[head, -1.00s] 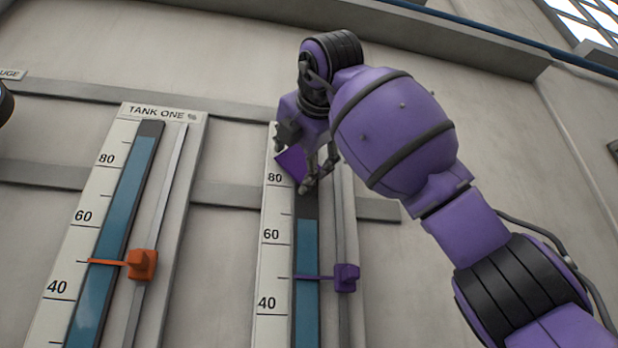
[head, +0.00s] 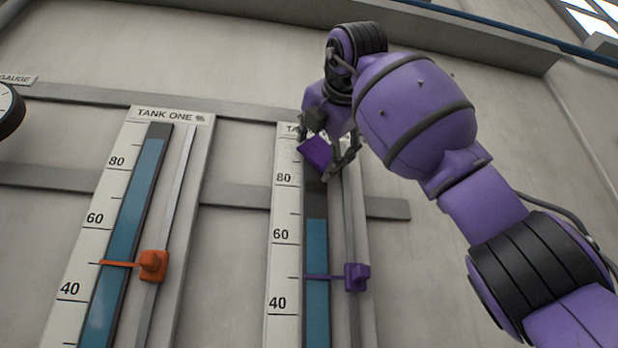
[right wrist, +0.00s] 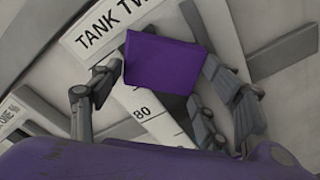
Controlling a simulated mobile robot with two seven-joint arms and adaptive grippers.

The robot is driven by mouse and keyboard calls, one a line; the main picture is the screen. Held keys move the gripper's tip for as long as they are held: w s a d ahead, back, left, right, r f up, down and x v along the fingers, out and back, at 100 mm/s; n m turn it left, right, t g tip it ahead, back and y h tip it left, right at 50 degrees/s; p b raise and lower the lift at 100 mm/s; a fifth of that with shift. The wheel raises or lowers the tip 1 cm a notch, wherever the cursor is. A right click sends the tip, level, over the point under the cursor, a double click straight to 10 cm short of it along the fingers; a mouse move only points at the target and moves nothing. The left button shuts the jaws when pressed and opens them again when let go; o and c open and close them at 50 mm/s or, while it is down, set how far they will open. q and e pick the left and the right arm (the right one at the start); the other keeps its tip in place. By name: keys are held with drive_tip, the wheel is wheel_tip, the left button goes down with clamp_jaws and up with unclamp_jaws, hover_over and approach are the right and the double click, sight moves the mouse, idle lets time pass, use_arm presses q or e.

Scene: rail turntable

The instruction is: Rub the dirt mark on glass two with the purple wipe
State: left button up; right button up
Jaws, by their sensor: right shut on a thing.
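My right gripper (head: 328,160) is shut on the purple wipe (head: 314,151), a flat square cloth, in front of the upper part of the tank two gauge. In the right wrist view the wipe (right wrist: 162,65) spans between the fingers, below the partly covered "TANK TW" label (right wrist: 105,32). Glass two (head: 316,255) is a tall tube, blue below and dark grey at the top; the wipe and fingers cover part of its top. I cannot make out a dirt mark on it, nor whether the wipe touches the glass. My left gripper is in neither view.
A purple slider (head: 357,277) with a thin pointer crosses glass two between 40 and 60. The tank one gauge (head: 170,116) stands to the left with an orange slider (head: 153,265). Grey rails (head: 235,196) cross the wall. A round dial (head: 8,110) is at the left edge.

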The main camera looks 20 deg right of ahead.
drive_tip(key=shift+d+f, duration=0.1)
drive_tip(key=shift+d, duration=0.5)
drive_tip(key=shift+v, duration=3.05)
drive_tip(key=v, duration=0.3)
drive_tip(key=shift+w, duration=0.15)
